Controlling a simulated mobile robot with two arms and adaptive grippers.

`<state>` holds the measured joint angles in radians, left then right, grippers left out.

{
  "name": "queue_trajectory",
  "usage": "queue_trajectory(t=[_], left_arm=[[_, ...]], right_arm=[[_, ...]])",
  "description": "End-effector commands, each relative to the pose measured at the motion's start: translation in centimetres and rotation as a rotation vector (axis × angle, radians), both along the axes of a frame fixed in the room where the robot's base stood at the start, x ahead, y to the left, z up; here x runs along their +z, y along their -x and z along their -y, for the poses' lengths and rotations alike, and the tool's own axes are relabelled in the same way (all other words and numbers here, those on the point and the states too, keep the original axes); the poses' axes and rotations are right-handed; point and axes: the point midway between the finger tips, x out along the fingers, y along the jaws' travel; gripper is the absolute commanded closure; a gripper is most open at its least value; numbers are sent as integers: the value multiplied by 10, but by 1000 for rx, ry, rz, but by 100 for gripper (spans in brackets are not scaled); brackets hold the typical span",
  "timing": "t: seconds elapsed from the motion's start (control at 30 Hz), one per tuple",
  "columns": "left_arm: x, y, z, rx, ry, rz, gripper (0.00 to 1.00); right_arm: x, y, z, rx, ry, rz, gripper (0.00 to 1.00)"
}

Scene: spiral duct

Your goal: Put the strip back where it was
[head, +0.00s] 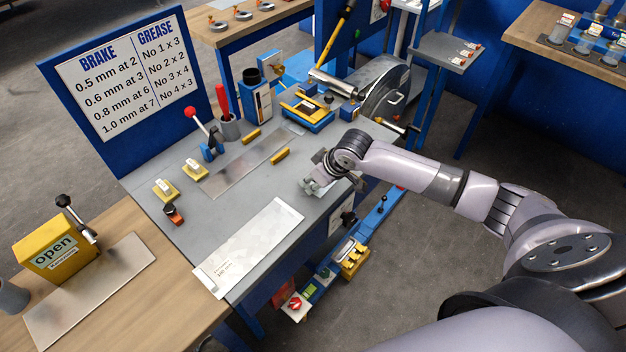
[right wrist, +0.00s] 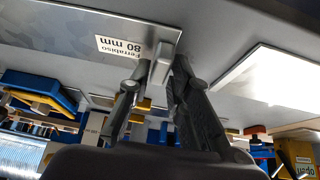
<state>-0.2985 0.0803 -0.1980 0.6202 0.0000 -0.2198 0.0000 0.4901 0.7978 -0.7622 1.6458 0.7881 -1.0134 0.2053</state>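A pale metal strip (head: 262,232) with a printed label at its lower-left end lies flat along the front edge of the grey bench in the head view. A greyer strip (head: 248,165) lies behind it between yellow blocks. My right gripper (head: 312,188) is low over the bench, just beyond the pale strip's upper-right end. My left gripper is out of view.
Yellow blocks (head: 279,155), a red-knobbed lever (head: 208,140) and a blue-yellow fixture (head: 306,112) stand on the bench. A large metal wheel (head: 388,88) is at its right. Another sheet (head: 90,305) lies on the wooden table beside the yellow "open" box (head: 52,252).

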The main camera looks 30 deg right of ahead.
Motion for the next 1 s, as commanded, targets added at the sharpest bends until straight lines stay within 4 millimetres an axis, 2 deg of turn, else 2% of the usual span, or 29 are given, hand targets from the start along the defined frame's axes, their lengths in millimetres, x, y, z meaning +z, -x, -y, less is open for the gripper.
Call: queue_trajectory(t=[0.2, 0.57, 0.67, 1.0], left_arm=[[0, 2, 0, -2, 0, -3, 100], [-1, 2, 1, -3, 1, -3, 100], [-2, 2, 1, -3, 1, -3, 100], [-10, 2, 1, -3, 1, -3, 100]], right_arm=[[0, 0, 0, 0, 0, 0, 66], [6, 2, 2, 0, 0, 2, 66], [17, 8, 4, 0, 0, 2, 66], [78, 42, 17, 1, 2, 2, 66]])
